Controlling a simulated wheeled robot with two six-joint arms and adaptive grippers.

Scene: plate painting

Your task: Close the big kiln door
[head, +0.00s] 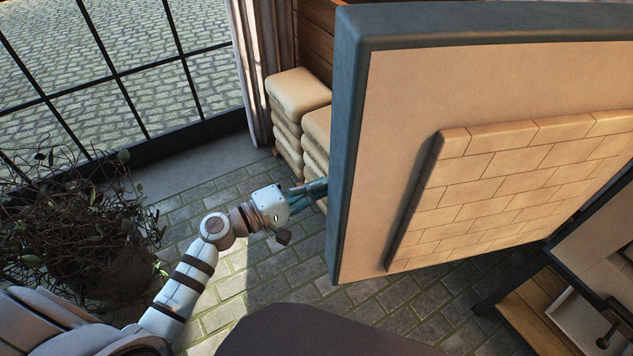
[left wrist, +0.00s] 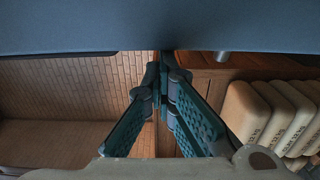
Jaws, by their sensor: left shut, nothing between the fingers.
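The big kiln door (head: 345,150) stands open, swung out into the room. Its inner side with a raised block of pale bricks (head: 515,185) faces me, and its edge is dark blue-grey. My left gripper (head: 318,188) reaches to the door's left edge, and its fingertips pass out of sight behind it. In the left wrist view the gripper (left wrist: 160,68) is shut and empty, with the tips close to the dark door face (left wrist: 90,25) across the top. Whether they touch it I cannot tell. The right gripper is not in view.
Pale sacks (head: 298,95) are stacked behind the door, near a wooden wall; they also show in the left wrist view (left wrist: 245,112). A bushy potted plant (head: 80,225) stands at left under a gridded window. A wooden bench (head: 545,315) is at lower right. Brick floor (head: 300,275) is clear between.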

